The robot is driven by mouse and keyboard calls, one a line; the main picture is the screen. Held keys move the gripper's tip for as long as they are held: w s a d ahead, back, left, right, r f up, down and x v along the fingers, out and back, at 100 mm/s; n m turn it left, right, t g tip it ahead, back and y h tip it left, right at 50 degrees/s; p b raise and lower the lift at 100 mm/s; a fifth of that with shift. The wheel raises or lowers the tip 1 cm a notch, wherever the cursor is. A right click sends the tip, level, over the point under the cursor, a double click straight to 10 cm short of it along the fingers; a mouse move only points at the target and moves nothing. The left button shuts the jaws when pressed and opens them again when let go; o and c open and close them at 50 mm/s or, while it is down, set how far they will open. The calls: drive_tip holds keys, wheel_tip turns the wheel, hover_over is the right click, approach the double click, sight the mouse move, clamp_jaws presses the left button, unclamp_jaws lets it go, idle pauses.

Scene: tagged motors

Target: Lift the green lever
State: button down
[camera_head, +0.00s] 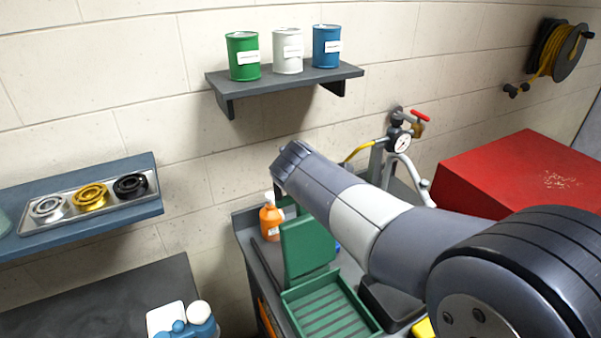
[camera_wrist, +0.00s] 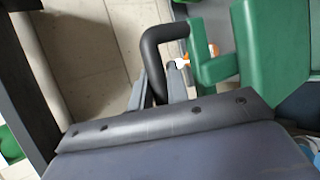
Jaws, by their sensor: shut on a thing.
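In the wrist view, the fingers of my gripper (camera_wrist: 162,82) are shut on a black bent handle (camera_wrist: 152,45). The handle reaches to a green bracket (camera_wrist: 215,68), which I take for the green lever. A wide green panel (camera_wrist: 275,40) stands beside the bracket. In the head view, an upright green panel (camera_head: 308,250) stands behind a green ribbed tray (camera_head: 335,310) on the bench, below my arm. My arm hides the handle and my gripper in that view.
An orange bottle (camera_head: 270,222) stands left of the green panel. A gauge with a red valve (camera_head: 403,140) is at the wall, and a red box (camera_head: 500,170) is to the right. A shelf (camera_head: 285,80) with three cans hangs above. A blue shelf (camera_head: 80,225) holds tagged rings.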

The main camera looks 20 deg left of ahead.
drive_tip(key=c, duration=1.4)
unclamp_jaws()
drive_tip(key=shift+o, duration=0.2)
drive_tip(key=b+v, duration=0.2)
drive_tip(key=v, duration=0.9)
drive_tip(key=shift+w, duration=0.1)
